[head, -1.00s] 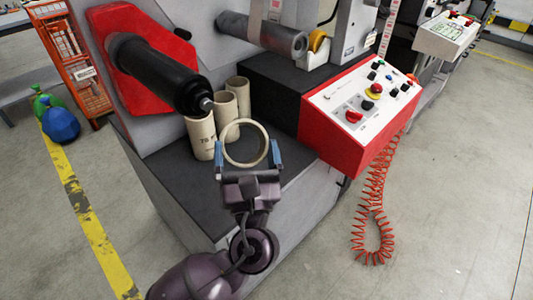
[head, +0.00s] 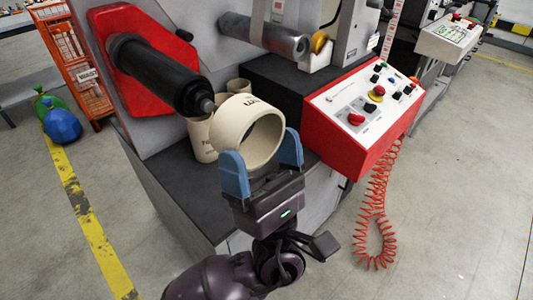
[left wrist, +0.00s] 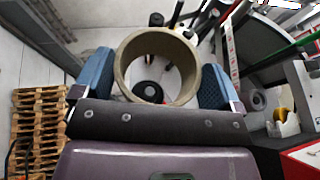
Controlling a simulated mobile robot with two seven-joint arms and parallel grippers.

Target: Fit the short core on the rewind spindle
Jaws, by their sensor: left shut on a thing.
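The short core (head: 229,122), a wide cream ring with dark print, is held between the blue fingers of my left gripper (head: 262,156). It is clear of the deck, and its open end faces the camera. In the left wrist view the core (left wrist: 121,68) sits between both fingers of the gripper (left wrist: 160,80), and a dark round shape shows through its bore. The rewind spindle (head: 155,73) is a black cylinder standing out from a red plate (head: 110,25). My right gripper is out of view.
Cream cores (head: 200,140) stand on the dark deck behind the held core, partly hidden. A red control box (head: 327,138) with buttons stands to the right. A grey roller (head: 262,36) is above. A coiled red cable (head: 372,205) hangs to the floor.

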